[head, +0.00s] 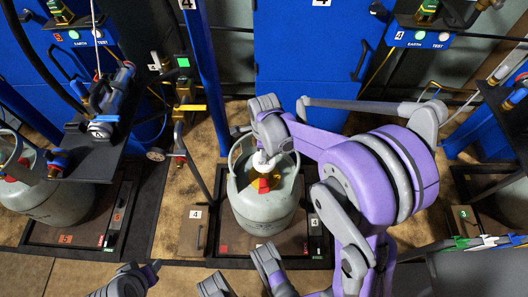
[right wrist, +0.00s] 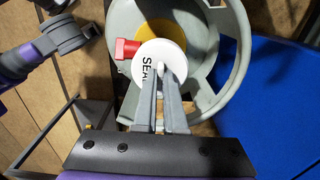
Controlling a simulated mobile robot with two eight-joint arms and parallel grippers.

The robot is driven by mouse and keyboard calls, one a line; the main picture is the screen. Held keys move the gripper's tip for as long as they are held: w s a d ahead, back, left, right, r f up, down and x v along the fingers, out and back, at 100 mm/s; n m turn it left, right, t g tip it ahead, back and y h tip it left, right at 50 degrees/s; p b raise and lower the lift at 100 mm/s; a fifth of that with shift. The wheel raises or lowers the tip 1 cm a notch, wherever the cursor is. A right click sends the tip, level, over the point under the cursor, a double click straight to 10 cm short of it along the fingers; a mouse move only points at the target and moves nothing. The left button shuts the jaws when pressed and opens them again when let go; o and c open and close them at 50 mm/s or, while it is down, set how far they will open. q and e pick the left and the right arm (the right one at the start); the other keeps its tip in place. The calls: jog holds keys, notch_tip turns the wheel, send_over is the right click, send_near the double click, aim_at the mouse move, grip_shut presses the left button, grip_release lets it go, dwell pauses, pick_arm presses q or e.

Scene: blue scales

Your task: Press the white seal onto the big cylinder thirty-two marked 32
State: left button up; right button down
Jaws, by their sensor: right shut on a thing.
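The big grey cylinder (head: 262,217) stands upright on a dark scale platform in the head view, with a ring-shaped handle collar (right wrist: 236,50) around its top. I cannot read a 32 on it. A red fitting (right wrist: 127,49) and a yellow patch (right wrist: 150,30) show inside the collar. My right gripper (right wrist: 161,88) is shut on the round white seal (right wrist: 148,59), which bears dark lettering starting "SEA". The seal is over the cylinder's top, inside the collar outline, beside the red fitting. I cannot tell whether it touches the valve.
Another grey cylinder (head: 52,197) stands on a scale at left, beside a black shelf (head: 92,150) holding a device. Blue cabinets (head: 305,60) stand behind. A thin post with brass fittings (head: 181,130) rises left of the big cylinder. Tools lie on a ledge (head: 487,241) at right.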

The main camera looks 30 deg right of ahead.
jog(key=shift+f+b, duration=0.85)
jog(key=shift+f, duration=0.5)
jog(key=c, duration=0.9)
grip_release()
notch_tip(320, 180, up, 11)
jog(key=p, duration=0.3)
